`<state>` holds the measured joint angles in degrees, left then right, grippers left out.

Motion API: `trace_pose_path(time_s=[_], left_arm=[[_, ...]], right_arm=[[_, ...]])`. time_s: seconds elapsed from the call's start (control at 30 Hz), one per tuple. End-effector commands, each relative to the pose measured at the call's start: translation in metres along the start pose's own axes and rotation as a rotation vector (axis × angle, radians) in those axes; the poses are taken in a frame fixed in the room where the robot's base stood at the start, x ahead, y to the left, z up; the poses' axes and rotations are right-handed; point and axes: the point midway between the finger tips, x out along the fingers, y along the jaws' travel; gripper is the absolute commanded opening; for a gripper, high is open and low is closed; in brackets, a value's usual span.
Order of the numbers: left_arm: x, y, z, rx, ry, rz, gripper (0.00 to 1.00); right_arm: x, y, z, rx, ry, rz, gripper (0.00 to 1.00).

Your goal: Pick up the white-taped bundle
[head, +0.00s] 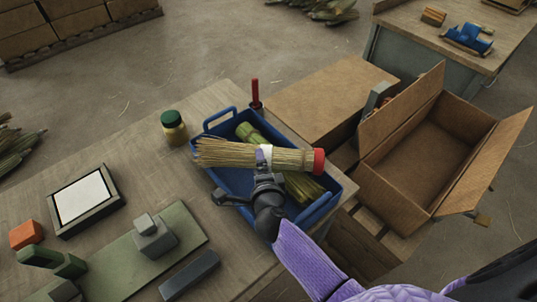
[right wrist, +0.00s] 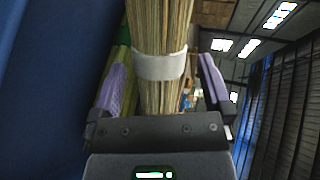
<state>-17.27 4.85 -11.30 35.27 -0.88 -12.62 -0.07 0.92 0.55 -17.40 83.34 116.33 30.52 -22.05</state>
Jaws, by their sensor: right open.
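The white-taped bundle (head: 225,153) is a straw bundle with a white tape band at its middle and a red right end. It lies across the top of a blue tray (head: 331,203), over other bundles. My right gripper (head: 264,165) is at the tape band. In the right wrist view the bundle (right wrist: 160,100) stands between the two purple fingers of the gripper (right wrist: 163,85), beside the white tape. The fingers are open, with a gap on the right side; the left finger is close to the straw. My left gripper is not in view.
Greenish bundles (head: 303,187) lie in the tray under the taped one. A green-lidded jar (head: 174,128) and a red-handled tool (head: 255,94) stand beside the tray. An open cardboard box (head: 425,150) is at the right. A framed white panel (head: 84,197) and a green fixture board (head: 180,225) are at the left.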

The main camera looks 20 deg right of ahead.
Motion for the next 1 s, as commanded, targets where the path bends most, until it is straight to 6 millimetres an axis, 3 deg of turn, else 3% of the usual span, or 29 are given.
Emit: trace_pose_path(time_s=[0.27, 0.53, 0.9, 0.93, 1.0], left_arm=[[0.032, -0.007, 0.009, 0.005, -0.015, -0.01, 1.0], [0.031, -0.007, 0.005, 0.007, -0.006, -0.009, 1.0], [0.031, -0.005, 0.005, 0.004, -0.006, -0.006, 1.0], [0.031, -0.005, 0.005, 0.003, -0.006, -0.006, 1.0], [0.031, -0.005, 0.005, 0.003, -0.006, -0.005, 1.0]], right_arm=[[0.053, 0.005, -0.003, -0.001, 0.002, 0.0, 1.0], [0.057, 0.001, -0.003, 0.0, 0.001, 0.001, 1.0], [0.057, 0.001, -0.003, 0.0, 0.001, 0.001, 0.22], [0.057, 0.001, -0.003, 0.0, 0.001, 0.001, 0.17], [0.057, 0.001, -0.003, 0.0, 0.001, 0.001, 0.17]])
